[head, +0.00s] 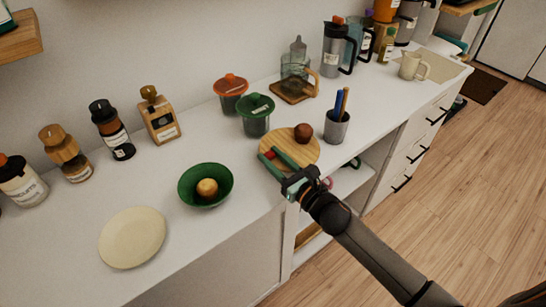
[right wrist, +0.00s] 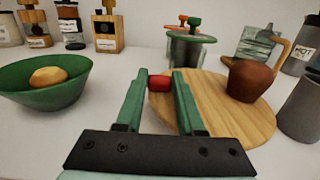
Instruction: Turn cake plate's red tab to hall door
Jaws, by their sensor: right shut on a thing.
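The cake plate (head: 297,142) is a round wooden board lying on the white counter, with a brown rounded object (head: 303,132) on it. Its red tab (right wrist: 160,83) sticks out at the plate's left edge in the head view. My right gripper (head: 272,156) reaches in over the counter's front edge, its green fingers shut on the red tab. In the right wrist view the tab sits between the two fingertips (right wrist: 160,80), with the plate (right wrist: 225,110) to the right. A pale grey door-like panel (head: 512,42) stands at the far right; I cannot tell if it is the hall door. My left gripper is not in view.
A green bowl (head: 205,186) with a round tan item and a cream plate (head: 132,238) lie left of the plate. A green-lidded jar (head: 256,115) stands behind it. A grey pen cup (head: 337,127) stands close at its right. Bottles line the wall.

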